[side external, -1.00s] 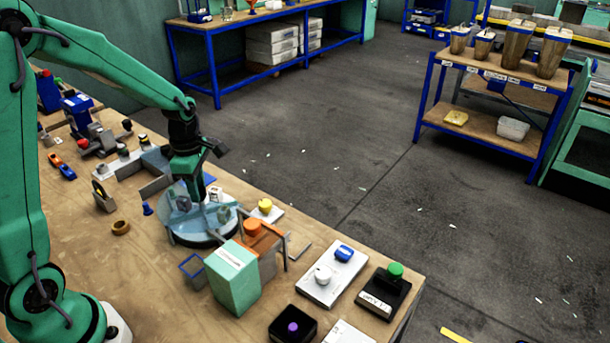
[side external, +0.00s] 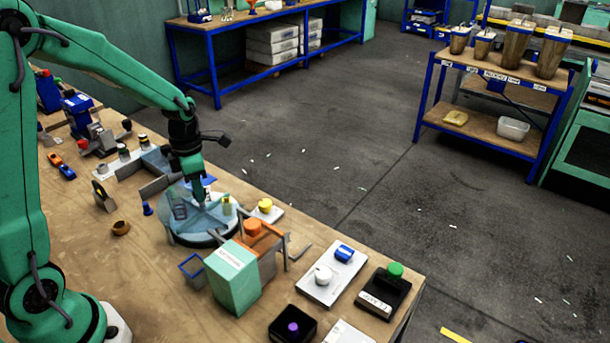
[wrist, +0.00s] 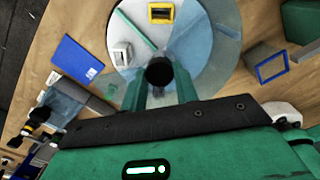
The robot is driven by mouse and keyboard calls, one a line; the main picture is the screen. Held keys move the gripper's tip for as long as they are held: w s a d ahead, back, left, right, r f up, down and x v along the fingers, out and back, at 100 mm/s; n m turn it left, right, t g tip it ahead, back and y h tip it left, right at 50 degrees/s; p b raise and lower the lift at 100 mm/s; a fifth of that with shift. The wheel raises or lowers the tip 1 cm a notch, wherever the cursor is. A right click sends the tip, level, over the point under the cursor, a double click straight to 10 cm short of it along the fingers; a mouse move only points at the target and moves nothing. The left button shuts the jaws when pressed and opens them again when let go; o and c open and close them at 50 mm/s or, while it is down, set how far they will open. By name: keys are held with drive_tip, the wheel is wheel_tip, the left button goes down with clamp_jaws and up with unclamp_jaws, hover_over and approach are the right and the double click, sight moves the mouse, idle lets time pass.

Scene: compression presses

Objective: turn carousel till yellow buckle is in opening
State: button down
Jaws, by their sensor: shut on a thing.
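The carousel (side external: 185,238) is a round pale-blue turntable with dividers under a see-through bluish cover, on the bench below my gripper. In the wrist view the carousel (wrist: 215,75) fills the top middle. The yellow buckle (wrist: 160,12), a rectangular frame, lies near its far rim at the top of that view. A whitish buckle (wrist: 121,54) lies to the left, across a green divider. My gripper (wrist: 159,84) has its fingers either side of a dark round knob (wrist: 159,70) near the carousel's middle, and is shut on it. I cannot tell exactly where the opening's edges lie.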

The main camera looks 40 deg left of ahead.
drive_tip(key=shift+r+n, duration=0.1)
drive_tip(key=shift+n, duration=2.9)
drive_tip(key=c, duration=1.1)
unclamp_jaws()
drive_tip(key=shift+o, duration=0.2)
drive_tip(key=shift+r, duration=3.9)
